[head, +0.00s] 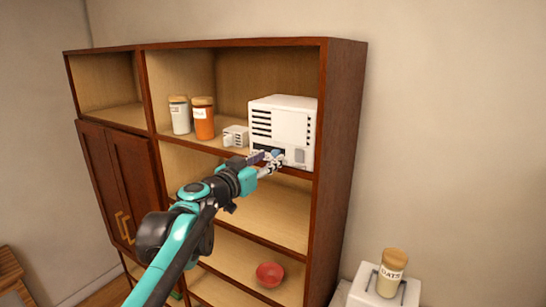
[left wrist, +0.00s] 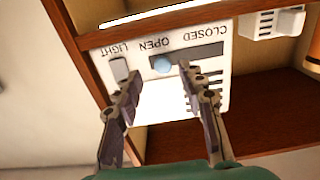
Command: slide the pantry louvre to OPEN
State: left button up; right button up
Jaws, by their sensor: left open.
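The pantry louvre is a white slatted box (head: 297,118) on the upper shelf; it also shows upside down in the left wrist view (left wrist: 213,77). A round blue knob (left wrist: 163,64) sits in its dark slot (left wrist: 200,54), at the end beside the word OPEN. The slot runs away toward the word CLOSED. A switch (left wrist: 120,68) marked LIGHT is beside it. My left gripper (head: 268,160) is at the box's lower front. In the left wrist view its fingers (left wrist: 157,74) are open on either side of the knob, with gaps showing. My right gripper is not in view.
A small white slatted box (head: 236,136), an orange jar (head: 203,121) and a white jar (head: 180,117) stand left on the same shelf. A red bowl (head: 269,274) is lower down. An oats jar (head: 391,274) stands at right, outside the wooden cabinet (head: 340,150).

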pick_arm(q)
jog(key=v, duration=0.8)
jog(key=shift+s, duration=0.4)
jog(key=shift+a, duration=0.15)
jog(key=s+a+f+n+g+y+b, duration=0.15)
jog(key=s+f+b, duration=0.35)
jog(key=f, duration=0.7)
jog(key=s+a+f+g+y+b, duration=0.1)
jog(key=s+f+g+b, duration=0.15)
jog(key=f+b, duration=0.6)
jog(key=s+a+f+g+y+b, duration=0.1)
jog(key=s+f+b, duration=0.3)
jog(key=f, duration=1)
jog(key=s+a+f+n+g+y+b, duration=0.1)
jog(key=s+a+f+b, duration=0.3)
jog(key=f, duration=0.6)
jog(key=s+a+f+n+y+b, duration=0.2)
jog(key=s+a+f+y+b, duration=0.1)
jog(key=f, duration=0.8)
jog(key=s+a+f+n+g+y+b, duration=0.1)
jog(key=s+a+f+n+y+b, duration=0.1)
jog(key=s+a+f+b, duration=0.4)
notch_tip(320, 180, down, 4)
jog(key=shift+s+a+f+n+g+y, duration=0.25)
jog(key=shift+s+a+n+g+y, duration=0.1)
jog(key=shift+s+y, duration=0.15)
jog(key=shift+d, duration=0.1)
